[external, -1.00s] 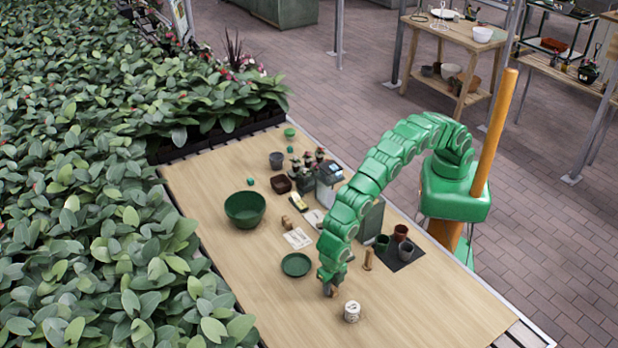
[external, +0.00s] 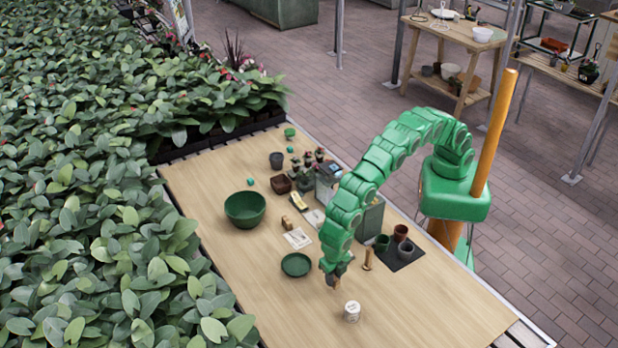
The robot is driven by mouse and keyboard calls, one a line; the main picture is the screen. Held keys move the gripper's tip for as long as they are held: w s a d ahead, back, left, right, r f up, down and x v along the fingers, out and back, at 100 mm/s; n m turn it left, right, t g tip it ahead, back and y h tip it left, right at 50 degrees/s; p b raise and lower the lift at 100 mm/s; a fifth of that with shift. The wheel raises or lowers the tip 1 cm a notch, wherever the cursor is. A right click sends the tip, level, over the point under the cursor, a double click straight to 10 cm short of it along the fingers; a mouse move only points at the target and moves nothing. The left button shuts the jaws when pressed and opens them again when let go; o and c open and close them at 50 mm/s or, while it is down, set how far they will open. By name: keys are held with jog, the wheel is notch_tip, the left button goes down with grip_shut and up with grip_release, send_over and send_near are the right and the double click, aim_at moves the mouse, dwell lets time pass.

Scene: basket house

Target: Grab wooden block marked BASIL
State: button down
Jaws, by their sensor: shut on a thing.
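My gripper (external: 335,284) is above the front part of the wooden table (external: 265,312), between the green plate and the white labelled cup. It is shut on a small brown wooden block (external: 336,287), mostly hidden by the fingers. The block is too small here for any marking to be read.
The green plate (external: 296,265) lies left of my gripper, the white cup (external: 352,311) stands just in front. A green bowl (external: 245,209) is farther back. A small wooden post (external: 368,259) and pots on a dark mat (external: 399,254) are at right.

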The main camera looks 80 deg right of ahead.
jog(key=s+d+r, duration=0.7)
jog(key=d+r, duration=0.1)
jog(key=d, duration=0.2)
jog(key=shift+s+d+r, duration=0.3)
jog(key=shift+d+r, duration=0.05)
